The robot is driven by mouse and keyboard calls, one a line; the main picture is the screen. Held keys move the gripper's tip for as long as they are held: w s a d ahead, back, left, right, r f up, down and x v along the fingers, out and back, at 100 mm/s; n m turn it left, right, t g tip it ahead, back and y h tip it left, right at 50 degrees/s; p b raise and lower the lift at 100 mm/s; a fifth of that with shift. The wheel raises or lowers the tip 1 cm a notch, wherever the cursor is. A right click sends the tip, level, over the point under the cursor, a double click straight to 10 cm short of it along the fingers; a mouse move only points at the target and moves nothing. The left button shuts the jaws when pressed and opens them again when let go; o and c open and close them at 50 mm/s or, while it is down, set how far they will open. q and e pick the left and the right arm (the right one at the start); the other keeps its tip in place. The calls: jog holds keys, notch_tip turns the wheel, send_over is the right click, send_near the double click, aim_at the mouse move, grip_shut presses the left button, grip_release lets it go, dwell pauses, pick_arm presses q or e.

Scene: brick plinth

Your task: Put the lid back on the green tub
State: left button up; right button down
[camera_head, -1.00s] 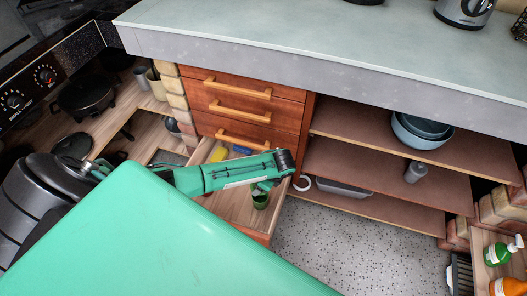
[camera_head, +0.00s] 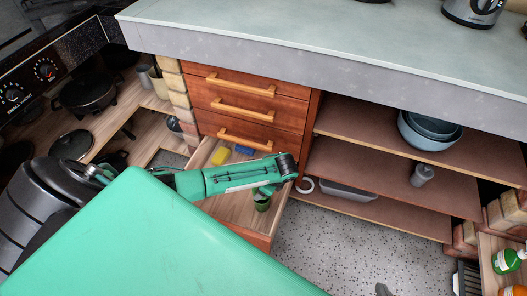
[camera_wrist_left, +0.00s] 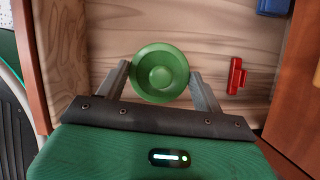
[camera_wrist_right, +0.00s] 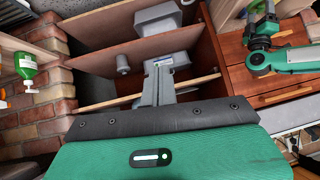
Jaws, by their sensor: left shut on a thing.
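A small green tub (camera_head: 261,203) stands in the open wooden drawer in the head view, partly covered by my left gripper. In the left wrist view a round green piece with a raised middle, which looks like the lid (camera_wrist_left: 160,74), sits between the fingers of my left gripper (camera_wrist_left: 160,82). The gripper is shut on it. I cannot tell whether it touches the tub's rim, as the tub is hidden below it there. My right gripper (camera_wrist_right: 158,70) is empty, its fingers together, in front of the shelves. Its tips show at the bottom edge of the head view (camera_head: 384,290).
The drawer (camera_head: 232,200) also holds a yellow item (camera_head: 220,156) and a blue item (camera_head: 244,150). A red item (camera_wrist_left: 236,76) lies right of the lid. Open shelves (camera_head: 390,180) with bowls (camera_head: 429,132) stand to the right. The speckled floor before them looks clear.

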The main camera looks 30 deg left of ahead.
pick_arm(q)
jog(key=shift+f+b, duration=0.95)
jog(key=shift+b, duration=0.1)
jog(key=shift+f, duration=1)
pick_arm(e)
jog(key=shift+w+a+r+t+y, duration=0.1)
jog(key=shift+w+a+t+y, duration=0.1)
jog(key=shift+a+t+y, duration=0.4)
jog(key=shift+w+a+r+t+y, duration=0.2)
jog(key=shift+a+t, duration=0.45)
jog(key=shift+a, duration=0.45)
jog(key=shift+w+a+r+t+y, duration=0.15)
jog(key=shift+a+t+y, duration=0.25)
jog(key=shift+a+t, duration=0.35)
jog(key=shift+a, duration=0.1)
pick_arm(q)
jog(key=shift+p, duration=0.7)
pick_arm(e)
jog(key=shift+r, duration=0.85)
pick_arm(q)
jog(key=shift+f+p, duration=0.15)
jog(key=shift+p, duration=0.2)
pick_arm(e)
jog(key=shift+r, duration=0.4)
pick_arm(q)
jog(key=shift+p, duration=0.4)
pick_arm(e)
jog(key=shift+r, duration=0.4)
